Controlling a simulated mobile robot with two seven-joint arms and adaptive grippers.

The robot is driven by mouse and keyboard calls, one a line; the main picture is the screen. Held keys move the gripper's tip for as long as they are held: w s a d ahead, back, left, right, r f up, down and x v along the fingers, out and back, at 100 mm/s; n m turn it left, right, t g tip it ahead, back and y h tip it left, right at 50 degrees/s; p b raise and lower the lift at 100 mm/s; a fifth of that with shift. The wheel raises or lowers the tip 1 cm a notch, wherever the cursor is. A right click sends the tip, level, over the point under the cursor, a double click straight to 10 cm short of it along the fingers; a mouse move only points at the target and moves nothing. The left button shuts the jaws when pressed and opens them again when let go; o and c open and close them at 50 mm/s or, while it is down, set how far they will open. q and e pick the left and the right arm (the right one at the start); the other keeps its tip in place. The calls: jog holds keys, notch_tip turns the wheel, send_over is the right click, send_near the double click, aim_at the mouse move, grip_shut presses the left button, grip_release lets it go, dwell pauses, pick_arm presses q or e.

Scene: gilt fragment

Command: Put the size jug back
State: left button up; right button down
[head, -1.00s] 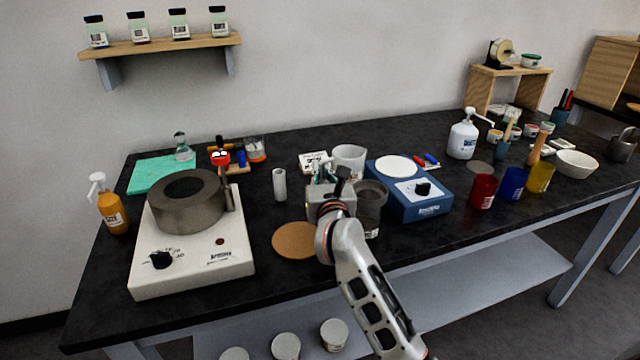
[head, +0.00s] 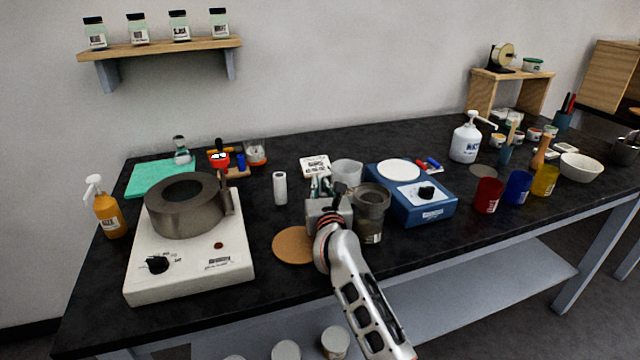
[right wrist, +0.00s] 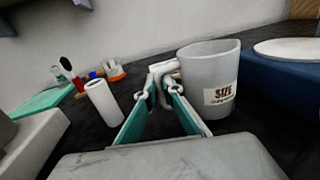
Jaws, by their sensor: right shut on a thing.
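The size jug (head: 347,172) is a whitish, translucent jug, partly hidden behind my right gripper and a grey pot in the head view. In the right wrist view the jug (right wrist: 205,75) is upright, with a "SIZE" label facing me and its handle on the left. My right gripper (right wrist: 162,95) is shut on that handle. In the head view the right gripper (head: 321,184) is just left of the jug. I cannot tell whether the jug's base touches the black bench. My left gripper is not in view.
A round cork mat (head: 293,245) lies left of my right wrist. The grey pot (head: 372,205) and a blue hotplate (head: 425,208) stand close on the right. A white cylinder (head: 280,188) and a white heater (head: 190,262) with a grey ring are on the left.

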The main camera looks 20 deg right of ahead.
jog(key=shift+f, duration=0.1)
jog(key=shift+f, duration=0.15)
jog(key=c, duration=2.2)
grip_release()
jog(key=shift+s+a, duration=0.1)
jog(key=shift+s, duration=0.25)
jog(key=s, duration=0.3)
jog(key=s+a, duration=0.1)
jog(key=s, duration=0.7)
jog(key=shift+s+a+p, duration=0.1)
jog(key=shift+a+p, duration=0.25)
jog(key=shift+a, duration=0.05)
